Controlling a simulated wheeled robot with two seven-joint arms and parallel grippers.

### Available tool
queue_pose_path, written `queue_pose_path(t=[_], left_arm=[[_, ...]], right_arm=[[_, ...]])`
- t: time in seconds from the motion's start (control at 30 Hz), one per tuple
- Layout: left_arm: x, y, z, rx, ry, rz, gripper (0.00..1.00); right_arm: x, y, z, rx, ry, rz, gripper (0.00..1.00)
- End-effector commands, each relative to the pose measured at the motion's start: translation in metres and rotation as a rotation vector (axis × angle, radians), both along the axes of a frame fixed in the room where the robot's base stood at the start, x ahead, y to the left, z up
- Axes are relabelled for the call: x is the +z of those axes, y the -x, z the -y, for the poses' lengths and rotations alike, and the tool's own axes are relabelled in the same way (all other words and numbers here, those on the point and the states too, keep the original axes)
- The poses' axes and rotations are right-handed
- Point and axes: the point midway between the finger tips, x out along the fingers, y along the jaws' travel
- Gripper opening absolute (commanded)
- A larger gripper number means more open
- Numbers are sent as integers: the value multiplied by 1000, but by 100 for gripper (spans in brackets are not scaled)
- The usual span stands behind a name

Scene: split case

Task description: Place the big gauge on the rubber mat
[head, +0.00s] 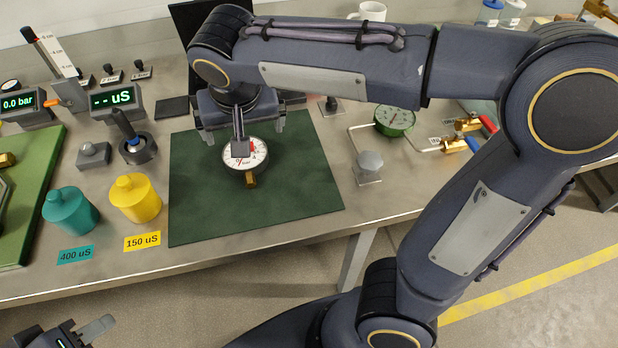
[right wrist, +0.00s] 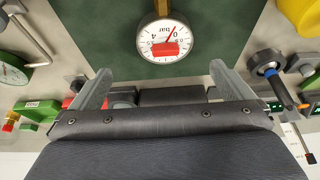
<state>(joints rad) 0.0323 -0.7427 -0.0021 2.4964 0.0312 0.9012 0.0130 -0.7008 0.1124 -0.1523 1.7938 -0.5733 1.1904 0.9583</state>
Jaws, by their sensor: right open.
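A big round gauge (head: 256,158) with a white dial and a brass stem lies face up on the dark green rubber mat (head: 300,192). A red mark shows on its dial, and in the right wrist view the gauge (right wrist: 150,32) is just beyond the fingertips. My right gripper (head: 243,130) is above the gauge, its fingers spread and empty; in the right wrist view the gripper (right wrist: 160,72) has a clear gap to the gauge. My left gripper (head: 92,331) is at the bottom left, off the table and partly cut off.
A green-rimmed gauge (head: 394,121) sits by pipes and brass valves (head: 455,145) on the right. Teal (head: 70,210) and yellow (head: 136,198) pots stand left of the mat. A display (head: 118,101) stands behind. The mat's front part is bare.

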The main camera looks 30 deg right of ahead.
Motion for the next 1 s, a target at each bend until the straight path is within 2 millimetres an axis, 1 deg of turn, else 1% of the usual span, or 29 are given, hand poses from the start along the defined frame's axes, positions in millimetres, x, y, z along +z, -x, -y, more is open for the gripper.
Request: queue_pose_path(t=[0.03,0.07,0.1,0.17,0.2,0.23,0.3,0.4,0.5,0.6,0.73,0.93,1.0], left_arm=[[0,0,0,0,0,0,36],[0,0,0,0,0,0,36],[0,0,0,0,0,0,36],[0,0,0,0,0,0,36],[0,0,0,0,0,0,36],[0,0,0,0,0,0,36],[0,0,0,0,0,0,36],[0,0,0,0,0,0,36],[0,0,0,0,0,0,36],[0,0,0,0,0,0,36],[0,0,0,0,0,0,36],[1,0,0,0,0,0,36],[7,0,0,0,0,0,36]], right_arm=[[-4,11,17,3,-32,-17,100],[-8,19,26,12,-56,-28,100],[-13,33,39,30,-94,-39,100],[-22,58,57,59,-158,-50,100],[-29,76,66,81,-199,-44,100],[-34,90,72,95,-229,-37,100],[-44,118,79,125,-284,-3,100],[-59,149,81,154,-330,59,100],[-70,168,79,169,-347,114,100],[-77,177,76,178,-351,147,100],[-79,180,75,184,-350,158,100],[-78,179,75,186,-349,157,100],[-72,179,75,186,-349,157,100]])
